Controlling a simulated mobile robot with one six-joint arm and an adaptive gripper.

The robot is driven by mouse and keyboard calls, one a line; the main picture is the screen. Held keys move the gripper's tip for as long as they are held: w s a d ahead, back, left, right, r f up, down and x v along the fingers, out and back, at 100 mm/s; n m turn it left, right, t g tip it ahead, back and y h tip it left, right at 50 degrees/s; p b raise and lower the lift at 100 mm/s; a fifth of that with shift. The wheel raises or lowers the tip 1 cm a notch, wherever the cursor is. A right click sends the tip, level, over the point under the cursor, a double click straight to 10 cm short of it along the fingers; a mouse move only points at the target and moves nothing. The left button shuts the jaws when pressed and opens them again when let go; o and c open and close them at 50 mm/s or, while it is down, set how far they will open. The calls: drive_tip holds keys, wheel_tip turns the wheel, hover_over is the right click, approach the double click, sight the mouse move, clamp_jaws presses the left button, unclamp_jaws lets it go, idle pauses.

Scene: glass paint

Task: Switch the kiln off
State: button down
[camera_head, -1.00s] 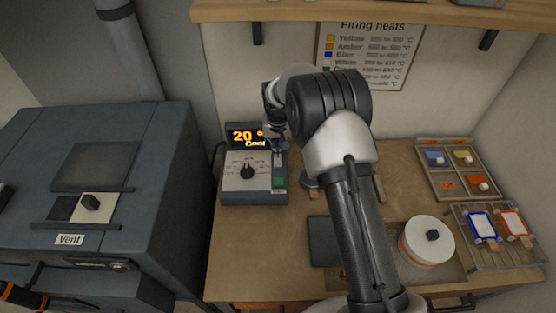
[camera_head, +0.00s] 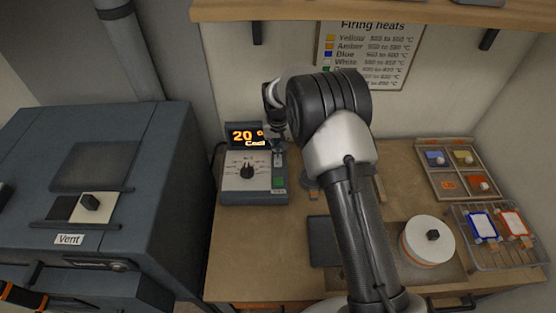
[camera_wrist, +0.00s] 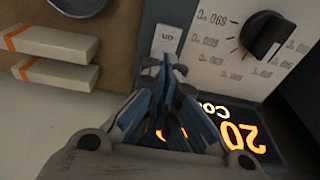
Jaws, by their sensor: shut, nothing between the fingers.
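The kiln (camera_head: 155,160) is a large blue-grey box at the left of the head view. Its control box (camera_head: 235,190) stands on the bench beside it, with a black dial (camera_head: 247,171) and an orange display (camera_head: 241,136) reading 20 °C and a partly covered word. A switch strip on its right side has a green part (camera_head: 279,182) at its lower end. In the wrist view a pale switch part (camera_wrist: 166,42) bears upside-down lettering like "on". My gripper (camera_wrist: 165,68) is shut and empty, its tips at the strip's upper end; contact cannot be told.
A round white-lidded pot (camera_head: 425,240) stands on the bench right of my arm. A compartment tray (camera_head: 423,184) and a wire rack (camera_head: 500,262) with framed pieces lie farther right. A shelf (camera_head: 380,12) overhangs the bench. A vent slider (camera_head: 90,202) is on the kiln top.

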drive_tip(key=shift+f+b, duration=0.6)
drive_tip(key=shift+f, duration=0.35)
idle(0.3)
drive_tip(key=shift+r, duration=0.15)
drive_tip(key=shift+r+p, duration=0.45)
drive_tip(key=shift+r, duration=0.2)
drive_tip(key=shift+r+p, duration=1.45)
drive_tip(key=shift+r, duration=1.3)
